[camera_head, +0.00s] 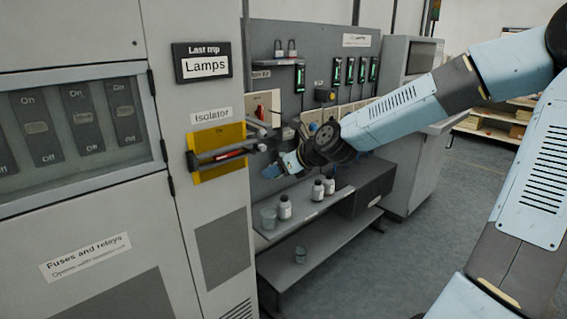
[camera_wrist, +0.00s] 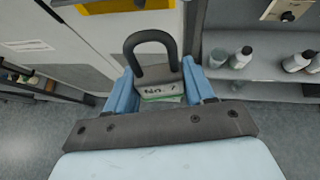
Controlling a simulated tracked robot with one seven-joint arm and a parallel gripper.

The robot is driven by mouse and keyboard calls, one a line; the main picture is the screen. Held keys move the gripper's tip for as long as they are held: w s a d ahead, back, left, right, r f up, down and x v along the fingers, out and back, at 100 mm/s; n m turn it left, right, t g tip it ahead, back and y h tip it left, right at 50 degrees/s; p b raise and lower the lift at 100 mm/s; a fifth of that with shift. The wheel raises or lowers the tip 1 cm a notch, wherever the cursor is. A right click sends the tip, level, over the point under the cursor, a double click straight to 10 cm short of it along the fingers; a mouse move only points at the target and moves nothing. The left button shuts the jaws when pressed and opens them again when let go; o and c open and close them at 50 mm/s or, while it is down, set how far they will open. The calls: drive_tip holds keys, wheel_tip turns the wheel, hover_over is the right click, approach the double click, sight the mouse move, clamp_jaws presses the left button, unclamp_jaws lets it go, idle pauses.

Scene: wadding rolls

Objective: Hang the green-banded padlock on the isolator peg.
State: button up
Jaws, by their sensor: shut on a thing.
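The padlock (camera_wrist: 159,92) shows in the wrist view, with a dark shackle loop standing up, a grey body marked "No. 7" and a strip of green at its lower edge. My gripper (camera_wrist: 160,86) has its blue fingers on both sides of the body and is shut on it. In the head view my gripper (camera_head: 283,165) is just right of the isolator's yellow plate (camera_head: 222,136), apart from it; I cannot clearly make out the padlock there. A dark bar with a red part (camera_head: 228,155) crosses the plate. I cannot tell the peg apart from it.
Two padlocks (camera_head: 286,49) sit on a small shelf at the back. Bottles (camera_head: 285,207) and a cup (camera_head: 268,218) stand on the shelf below my gripper. The grey cabinet (camera_head: 110,210) fills the left. Open floor (camera_head: 420,260) lies at lower right.

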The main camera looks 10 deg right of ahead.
drive_tip(key=shift+s+a+n+g, duration=0.15)
drive_tip(key=shift+s+a, duration=0.05)
drive_tip(key=shift+s, duration=0.4)
drive_tip(key=shift+s+a+n+g, duration=0.15)
drive_tip(key=shift+s, duration=0.4)
drive_tip(key=w+a+f, duration=0.1)
drive_tip(key=w+a, duration=0.4)
drive_tip(key=w, duration=0.3)
drive_tip(key=shift+a+f, duration=0.25)
drive_tip(key=shift+f, duration=0.05)
drive_tip(key=shift+w, duration=0.1)
idle(0.4)
idle(0.4)
drive_tip(key=o, duration=1.2)
